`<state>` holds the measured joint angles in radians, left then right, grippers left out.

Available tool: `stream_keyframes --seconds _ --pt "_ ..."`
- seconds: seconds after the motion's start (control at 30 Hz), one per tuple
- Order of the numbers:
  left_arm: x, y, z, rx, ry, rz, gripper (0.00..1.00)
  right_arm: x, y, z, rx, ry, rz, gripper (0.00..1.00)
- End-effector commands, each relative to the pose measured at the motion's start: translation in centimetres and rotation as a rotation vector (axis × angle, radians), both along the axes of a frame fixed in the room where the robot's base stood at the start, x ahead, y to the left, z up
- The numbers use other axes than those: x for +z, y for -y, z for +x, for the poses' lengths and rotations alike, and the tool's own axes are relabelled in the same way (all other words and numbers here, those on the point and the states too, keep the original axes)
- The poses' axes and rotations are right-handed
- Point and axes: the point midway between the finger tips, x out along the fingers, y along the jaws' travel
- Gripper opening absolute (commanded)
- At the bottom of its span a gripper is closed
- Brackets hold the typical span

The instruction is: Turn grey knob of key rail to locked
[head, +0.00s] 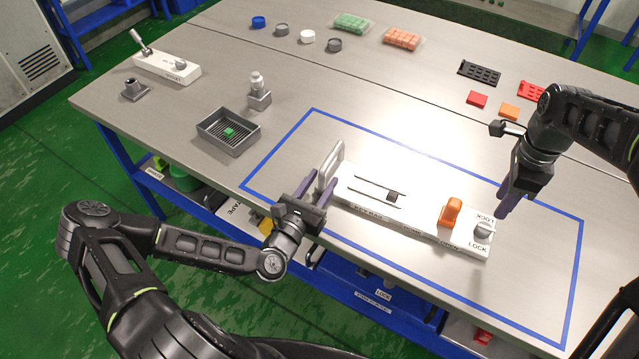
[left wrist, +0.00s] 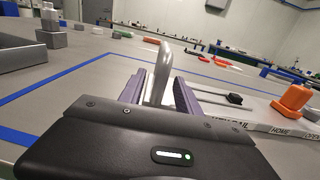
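The white key rail (head: 419,229) lies inside the blue taped rectangle. Its grey knob (head: 484,230) sits at the right end beside the LOCK labels. An orange handle (head: 451,211) stands left of the knob, and a black slider (head: 393,196) sits in the slots. A light grey upright handle (head: 331,165) stands at the left end. My left gripper (head: 318,191) has its purple fingers on either side of this handle; the left wrist view shows the handle (left wrist: 160,75) between them. Contact is unclear. My right gripper (head: 502,210) points down above and right of the knob, its fingers overlapping.
A grey basket (head: 228,132) with a green cube stands left of the tape. A second white panel (head: 166,68) with a lever is at the far left. Trays, caps and red and orange pieces lie along the back. The table right of the rail is clear.

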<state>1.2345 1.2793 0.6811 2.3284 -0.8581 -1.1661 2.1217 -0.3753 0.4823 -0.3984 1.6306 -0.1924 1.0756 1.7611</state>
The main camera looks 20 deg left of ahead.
Motion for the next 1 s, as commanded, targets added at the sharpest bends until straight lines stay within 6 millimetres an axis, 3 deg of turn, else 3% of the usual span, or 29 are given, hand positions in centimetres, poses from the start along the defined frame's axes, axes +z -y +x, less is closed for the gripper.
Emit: stream_keyframes --seconds 0.47,1.0 --pt "0.0 0.01 -0.03 0.0 0.0 0.0 0.0 0.0 0.0 0.0 0.0 0.0 0.0 0.36" --pt "0.0 0.01 -0.03 0.0 0.0 0.0 0.0 0.0 0.0 0.0 0.0 0.0 0.0 0.36"
